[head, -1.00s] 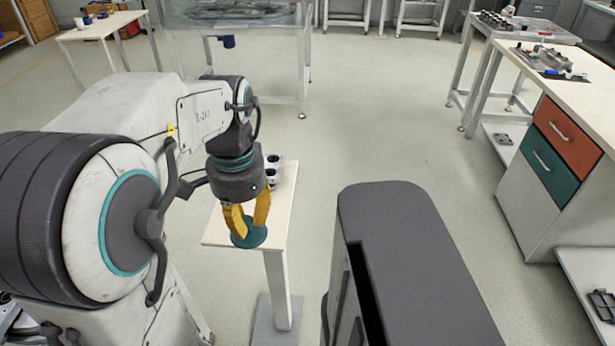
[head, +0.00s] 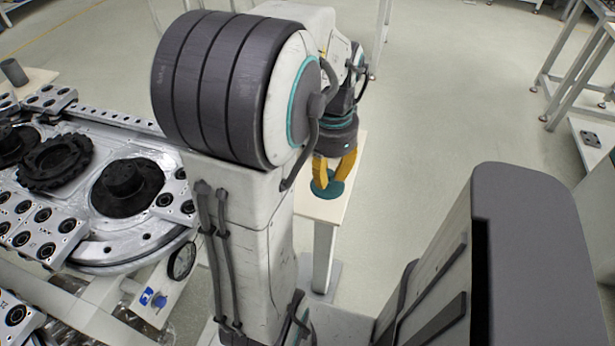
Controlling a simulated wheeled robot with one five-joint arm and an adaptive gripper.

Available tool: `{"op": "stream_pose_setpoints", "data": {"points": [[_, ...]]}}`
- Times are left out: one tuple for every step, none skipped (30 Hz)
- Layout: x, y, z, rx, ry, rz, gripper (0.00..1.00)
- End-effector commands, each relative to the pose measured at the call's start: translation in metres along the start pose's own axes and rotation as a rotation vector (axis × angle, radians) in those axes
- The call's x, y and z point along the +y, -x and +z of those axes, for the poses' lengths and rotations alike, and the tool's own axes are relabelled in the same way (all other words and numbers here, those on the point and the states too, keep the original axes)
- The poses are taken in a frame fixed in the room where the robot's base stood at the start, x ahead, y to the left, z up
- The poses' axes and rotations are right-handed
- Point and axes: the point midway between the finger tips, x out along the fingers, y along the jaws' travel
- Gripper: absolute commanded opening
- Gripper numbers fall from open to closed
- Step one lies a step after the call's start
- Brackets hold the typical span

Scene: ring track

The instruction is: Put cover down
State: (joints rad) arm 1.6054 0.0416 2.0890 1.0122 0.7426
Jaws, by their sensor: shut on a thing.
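The cover is a flat, round teal disc (head: 327,190). My gripper (head: 332,178) has yellow fingers that point down and are shut on the cover. It holds the cover at the near end of a small, light-topped stand (head: 342,198). I cannot tell whether the cover touches the stand's top. The far part of the stand is partly hidden behind my arm.
At the left is a ring track (head: 140,255) with dark round gear parts (head: 127,187) and metal blocks with holes (head: 180,195). A small shelf with a blue item (head: 153,299) sits below it. A workbench frame (head: 580,85) stands at the upper right. The floor between is clear.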

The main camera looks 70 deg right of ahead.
Motion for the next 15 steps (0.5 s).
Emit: {"op": "stream_pose_setpoints", "data": {"points": [[-0.010, -0.007, 0.004, -0.002, 0.007, 0.002, 0.00], [-0.015, -0.011, 0.005, -0.003, 0.007, 0.003, 0.00], [-0.022, -0.015, 0.008, -0.002, 0.006, 0.002, 0.00], [-0.027, -0.018, 0.009, -0.002, 0.006, 0.002, 0.00], [-0.032, -0.020, 0.010, -0.002, 0.005, 0.002, 0.00], [-0.038, -0.024, 0.012, -0.001, 0.004, 0.002, 0.00], [-0.042, -0.026, 0.013, -0.001, 0.004, 0.001, 0.00], [-0.045, -0.029, 0.014, -0.001, 0.003, 0.001, 0.00], [-0.050, -0.031, 0.015, -0.001, 0.002, 0.001, 0.00], [-0.052, -0.033, 0.016, -0.001, 0.002, 0.002, 0.00], [-0.055, -0.034, 0.017, -0.001, 0.001, 0.001, 0.00], [-0.058, -0.036, 0.017, 0.000, 0.001, 0.000, 0.00], [-0.059, -0.037, 0.018, 0.000, 0.000, 0.000, 0.00], [-0.061, -0.038, 0.018, 0.000, 0.000, 0.000, 0.00], [-0.062, -0.039, 0.019, 0.000, -0.001, 0.000, 0.00]]}}
